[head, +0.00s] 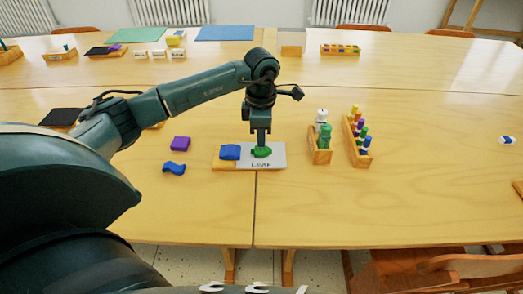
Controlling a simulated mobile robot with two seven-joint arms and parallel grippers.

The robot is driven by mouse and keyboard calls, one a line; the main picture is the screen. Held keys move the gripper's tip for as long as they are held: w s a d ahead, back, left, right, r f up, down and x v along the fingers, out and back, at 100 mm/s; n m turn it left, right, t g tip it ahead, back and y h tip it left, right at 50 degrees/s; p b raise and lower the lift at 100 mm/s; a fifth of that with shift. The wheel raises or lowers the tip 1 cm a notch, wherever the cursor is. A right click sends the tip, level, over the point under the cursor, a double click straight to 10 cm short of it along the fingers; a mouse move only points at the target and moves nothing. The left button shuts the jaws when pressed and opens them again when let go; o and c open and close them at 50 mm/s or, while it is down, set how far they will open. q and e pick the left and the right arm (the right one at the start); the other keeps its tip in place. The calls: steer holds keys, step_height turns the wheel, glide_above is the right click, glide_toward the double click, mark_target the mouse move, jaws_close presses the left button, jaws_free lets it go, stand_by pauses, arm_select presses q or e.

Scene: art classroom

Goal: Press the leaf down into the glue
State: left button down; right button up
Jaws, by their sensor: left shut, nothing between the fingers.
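The green leaf (261,153) lies on a white card (277,160) printed with the word LEAF. My left gripper (260,146) points straight down from above with its fingertips at the leaf, and it looks to be touching it. The gripper is shut with nothing between its fingers. Any glue under the leaf is hidden. My right gripper is not in the frame.
A blue piece (229,152) sits on a wooden block (226,165) at the card's left. Purple (180,143) and blue (174,168) pieces lie farther left. Wooden holders with bottles (319,150) and markers (358,140) stand right.

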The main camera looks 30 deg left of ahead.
mark_target(262, 149)
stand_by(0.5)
arm_select(q)
steer(key=shift+f+b, duration=0.65)
steer(key=shift+f, duration=0.25)
steer(key=shift+r, duration=0.1)
stand_by(1.0)
steer(key=shift+r+p, duration=2.5)
steer(key=shift+r, duration=1)
steer(key=shift+f, duration=0.1)
